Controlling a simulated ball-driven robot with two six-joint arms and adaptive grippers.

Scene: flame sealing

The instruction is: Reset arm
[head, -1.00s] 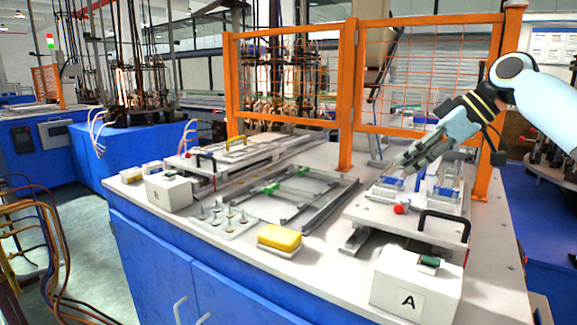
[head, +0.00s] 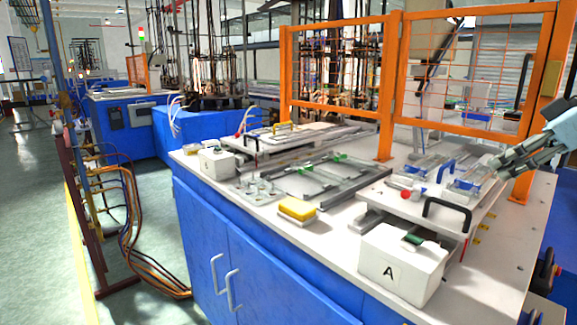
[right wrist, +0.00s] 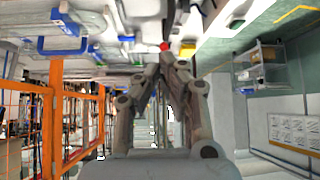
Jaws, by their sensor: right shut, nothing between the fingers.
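My right gripper (head: 497,168) comes in from the right edge in the head view, over the right end of the bench near the fixture plate (head: 408,205). It is shut and empty. In the right wrist view my right gripper (right wrist: 163,58) shows with its fingers together and nothing between them. The fixture plate carries blue-handled clamps (head: 445,170), a red knob (head: 406,195) and a black handle (head: 446,214). I cannot tell whether the fingers touch the clamp beside them. My left gripper is not in view.
The white box marked A (head: 402,265) stands at the bench's front right. A yellow sponge-like block (head: 297,209) lies left of it. An orange mesh fence (head: 340,75) rises behind the bench. Open floor (head: 45,190) is at the left.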

